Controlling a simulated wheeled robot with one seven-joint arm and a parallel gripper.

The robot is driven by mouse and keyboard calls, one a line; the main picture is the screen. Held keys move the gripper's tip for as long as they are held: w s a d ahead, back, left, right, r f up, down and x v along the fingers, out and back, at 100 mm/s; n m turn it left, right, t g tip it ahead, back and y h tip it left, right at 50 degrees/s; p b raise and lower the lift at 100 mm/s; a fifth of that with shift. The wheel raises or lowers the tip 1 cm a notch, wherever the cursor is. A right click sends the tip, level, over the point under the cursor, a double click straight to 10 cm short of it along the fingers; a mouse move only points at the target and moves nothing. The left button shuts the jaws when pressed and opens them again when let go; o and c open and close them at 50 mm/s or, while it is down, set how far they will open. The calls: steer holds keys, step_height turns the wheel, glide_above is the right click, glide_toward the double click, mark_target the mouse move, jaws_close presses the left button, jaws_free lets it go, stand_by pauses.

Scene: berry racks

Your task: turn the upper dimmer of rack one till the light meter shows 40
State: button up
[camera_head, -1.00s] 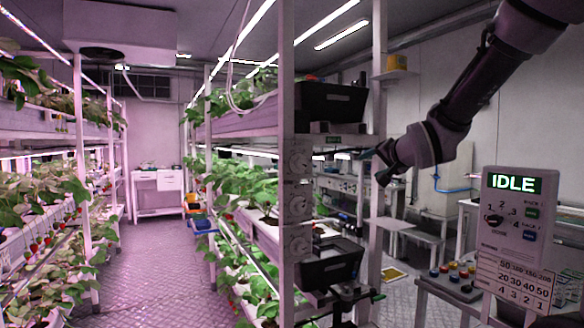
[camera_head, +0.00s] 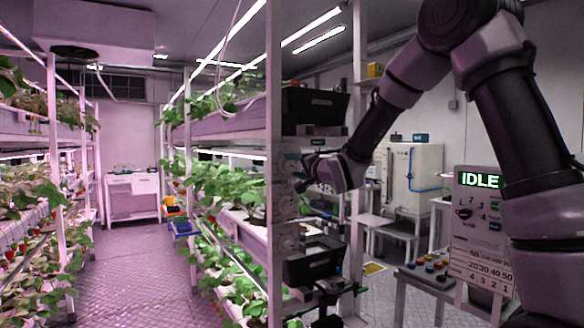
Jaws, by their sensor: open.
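The rack on the right of the aisle carries a pale narrow panel on its front post. The upper dimmer (camera_head: 287,165) is a round dial on that panel, with similar dials (camera_head: 288,205) below it. My gripper (camera_head: 303,174) is open and empty, with its fingers pointing left, just right of the upper dial. I cannot tell whether it touches the dial. The dial's setting is too small to read. No light meter reading is legible. The sign board (camera_head: 484,225) at the right shows IDLE on its green display and is partly hidden by my arm.
Black bins (camera_head: 313,262) stand on the rack's right side, below my gripper. A small table (camera_head: 425,275) with several coloured buttons stands at the lower right. A white cabinet (camera_head: 412,178) stands behind.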

steer(key=shift+x, duration=0.85)
jaws_close()
